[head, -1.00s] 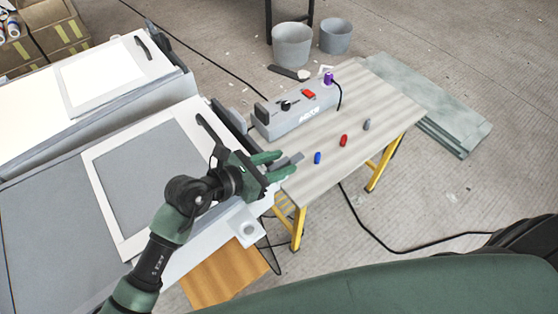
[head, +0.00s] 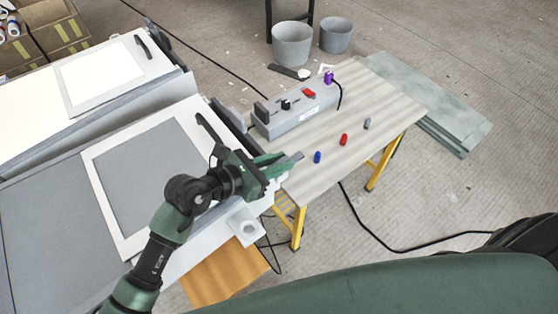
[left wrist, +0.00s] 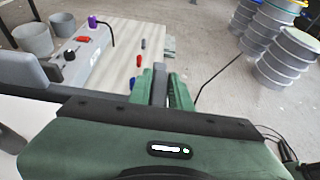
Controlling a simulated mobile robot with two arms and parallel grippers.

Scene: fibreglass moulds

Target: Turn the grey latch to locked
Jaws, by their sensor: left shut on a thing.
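My right gripper is not in view.
The small table (head: 385,92) holds a grey control box (head: 300,113) and blue (head: 317,157), red (head: 343,139) and grey (head: 367,123) pegs. Cables lie on the floor. The mould's black handle (head: 211,131) is nearby.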

